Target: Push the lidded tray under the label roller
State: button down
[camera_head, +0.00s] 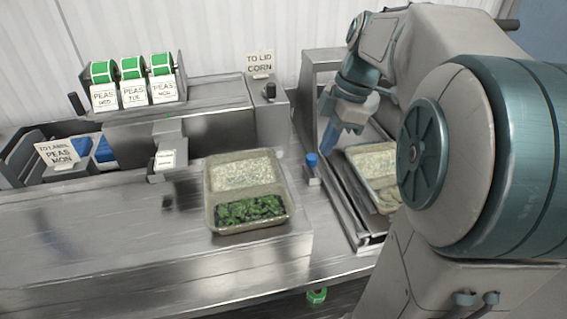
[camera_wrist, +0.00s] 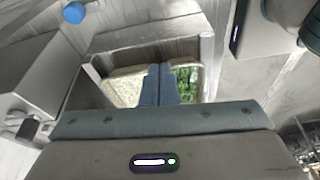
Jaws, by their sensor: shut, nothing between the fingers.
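A two-part tray (camera_head: 248,172) with white rice at the back and green peas at the front sits on the steel counter, left of my arm. A second tray (camera_head: 372,150) with rice sits in a steel frame at the right, partly hidden by my arm. I cannot tell whether either has a clear lid. My gripper (camera_head: 335,132) is shut and empty, pointing down by that frame. In the wrist view, the shut fingers (camera_wrist: 160,84) overlap a tray (camera_wrist: 125,90) with rice and greens; contact cannot be told. No label roller is clearly identifiable.
A rack of green label rolls (camera_head: 131,68) stands at the back left. A "TO LABEL PEAS MON" sign (camera_head: 57,152) is at far left, a "TO LID CORN" sign (camera_head: 260,63) behind. A blue knob (camera_head: 311,160) stands between the trays. The front-left counter is clear.

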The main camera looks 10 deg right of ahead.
jog(key=shift+n, duration=0.6)
jog(key=a+f, duration=0.2)
jog(key=f, duration=0.1)
jog(key=a+f, duration=0.1)
jog(key=f, duration=0.2)
jog(key=a+f+p, duration=0.1)
jog(key=a+f, duration=0.1)
jog(key=f, duration=0.1)
jog(key=shift+w+a+f, duration=0.3)
jog(key=shift+w+f, duration=0.05)
jog(key=shift+a, duration=0.3)
jog(key=shift+f, duration=0.1)
